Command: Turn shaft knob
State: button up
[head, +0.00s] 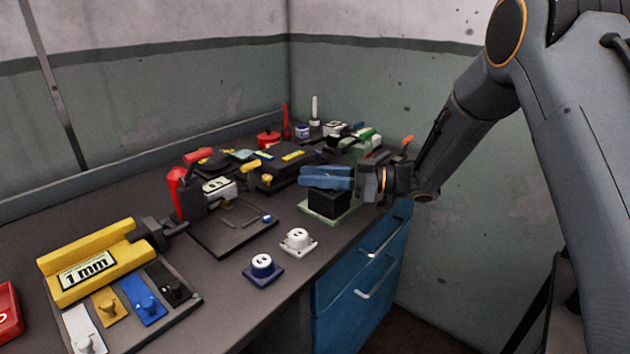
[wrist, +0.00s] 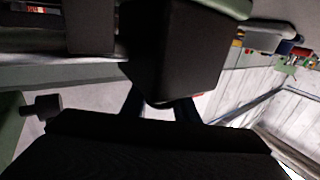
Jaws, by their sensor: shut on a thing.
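My gripper (head: 325,178), with blue fingers, is at the right end of the bench, at the top of a black block (head: 328,203). The block stands on a pale green plate. In the wrist view, the fingers (wrist: 159,112) meet a dark block (wrist: 175,50), and the gripper appears shut on it. The contact is partly hidden. A dark round knob on a short stem (wrist: 42,106) shows at the left of the wrist view, apart from the fingers. I cannot tell whether it is the shaft knob, and I cannot pick it out in the head view.
Tools crowd the back. Blue drawers (head: 355,275) are below.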

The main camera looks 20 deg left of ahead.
jog(key=shift+s+d+n+g+h+b, duration=0.1)
jog(key=shift+s+n+g+h+b, duration=0.1)
jog(key=shift+n+g+b, duration=0.4)
jog(key=shift+s+n+g+h+b, duration=0.2)
jog(key=shift+n+g, duration=0.2)
jog(key=shift+g, duration=0.8)
jog(key=o, duration=1.1)
jog(key=shift+c, duration=0.2)
jog(key=b+v, duration=0.1)
jog(key=v, duration=0.7)
jog(key=shift+r, duration=0.1)
